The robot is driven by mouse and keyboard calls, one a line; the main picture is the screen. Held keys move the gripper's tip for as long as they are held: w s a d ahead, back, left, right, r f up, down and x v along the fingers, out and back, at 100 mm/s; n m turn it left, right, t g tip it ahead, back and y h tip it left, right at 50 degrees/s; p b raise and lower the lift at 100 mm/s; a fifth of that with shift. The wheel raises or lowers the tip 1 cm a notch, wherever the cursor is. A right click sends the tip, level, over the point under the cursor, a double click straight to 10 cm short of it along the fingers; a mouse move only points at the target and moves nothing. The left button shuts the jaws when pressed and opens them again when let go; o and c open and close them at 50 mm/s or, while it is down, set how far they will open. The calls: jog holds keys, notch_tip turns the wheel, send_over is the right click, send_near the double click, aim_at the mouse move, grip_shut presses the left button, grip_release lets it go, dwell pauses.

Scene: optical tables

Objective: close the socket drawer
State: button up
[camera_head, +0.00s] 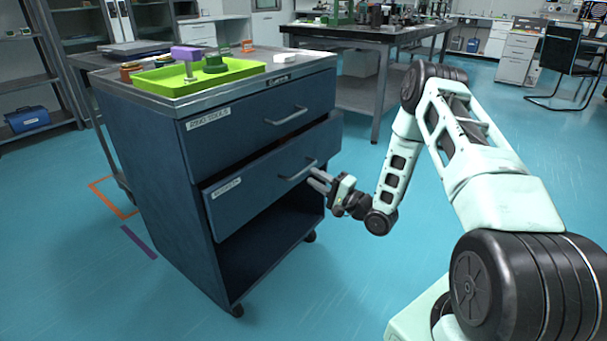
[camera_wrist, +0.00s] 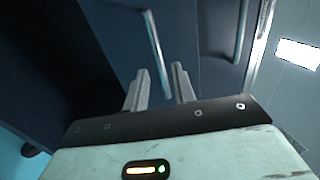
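A dark blue cabinet (camera_head: 155,170) has two drawers. The lower drawer (camera_head: 245,190) stands partly pulled out; its label is too small to read, so I cannot confirm that it is the socket drawer. The upper drawer (camera_head: 235,125) looks shut. My gripper (camera_head: 318,181) is just right of the lower drawer's handle (camera_head: 298,171). In the wrist view my gripper (camera_wrist: 160,80) has its two fingers apart, pointing at the drawer front, with the handle bar (camera_wrist: 153,50) between or just beyond the tips. I cannot tell whether they touch it.
A lime green tray (camera_head: 205,80) with coloured parts lies on the cabinet top. Below the lower drawer is an open dark space. A long table (camera_head: 375,40) stands behind, and a chair (camera_head: 565,60) is at the back right. Blue floor (camera_head: 340,260) is clear in front.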

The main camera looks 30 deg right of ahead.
aim_at(293, 166)
jog(key=shift+b+x, duration=0.3)
jog(key=shift+x, duration=2.25)
grip_shut()
jog(key=shift+f+x, duration=0.2)
jog(key=shift+x, duration=0.85)
jog(key=shift+f+x, duration=0.2)
jog(key=shift+x, duration=0.85)
